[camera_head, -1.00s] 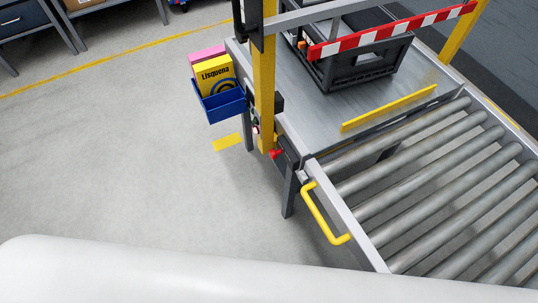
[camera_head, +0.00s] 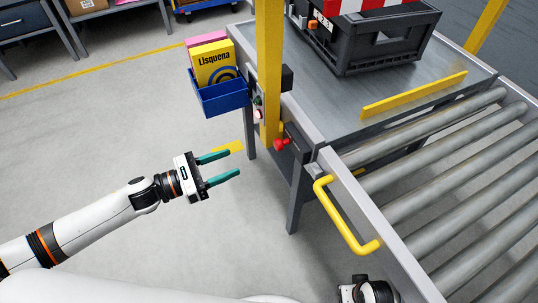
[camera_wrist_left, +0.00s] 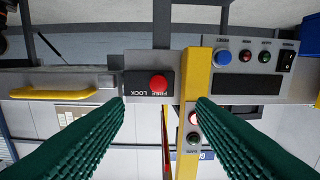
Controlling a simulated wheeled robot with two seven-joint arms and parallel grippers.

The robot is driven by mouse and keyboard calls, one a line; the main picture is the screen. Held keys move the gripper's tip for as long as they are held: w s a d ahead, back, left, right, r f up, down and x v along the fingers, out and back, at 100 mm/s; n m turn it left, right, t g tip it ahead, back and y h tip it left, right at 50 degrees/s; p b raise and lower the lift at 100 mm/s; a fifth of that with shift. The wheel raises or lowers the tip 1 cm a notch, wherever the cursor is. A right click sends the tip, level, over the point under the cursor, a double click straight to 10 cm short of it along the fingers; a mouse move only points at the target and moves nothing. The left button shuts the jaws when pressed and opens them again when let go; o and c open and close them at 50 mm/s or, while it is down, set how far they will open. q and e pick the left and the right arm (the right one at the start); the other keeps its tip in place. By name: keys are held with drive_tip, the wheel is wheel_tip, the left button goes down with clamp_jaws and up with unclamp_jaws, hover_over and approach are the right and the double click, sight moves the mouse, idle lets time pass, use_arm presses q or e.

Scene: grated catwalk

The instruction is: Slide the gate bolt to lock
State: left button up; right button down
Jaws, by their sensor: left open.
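The bolt shows as a red knob (camera_head: 281,144) on a dark plate at the front side of the frame, just right of the yellow post (camera_head: 268,70). In the left wrist view the red knob (camera_wrist_left: 159,84) sits on a black plate with small lettering that seems to read LOCK and FREE. A yellow handle (camera_head: 348,220) is on the rail to its right. My left gripper (camera_head: 236,164) is open and empty, left of the knob and apart from it. Its green fingers flank the knob's picture in the wrist view. My right gripper's fingers are not visible.
A blue bin (camera_head: 220,99) with boxes hangs left of the post. Buttons (camera_wrist_left: 222,56) are on a panel beside it. Rollers (camera_head: 440,165) and a black crate (camera_head: 375,40) are on the right.

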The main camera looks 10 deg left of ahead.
sight(275, 146)
use_arm(q)
drive_tip(key=x, duration=1.2)
drive_tip(key=shift+s, duration=0.15)
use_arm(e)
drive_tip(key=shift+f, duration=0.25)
use_arm(q)
drive_tip(key=shift+r, duration=0.1)
drive_tip(key=shift+c, duration=0.5)
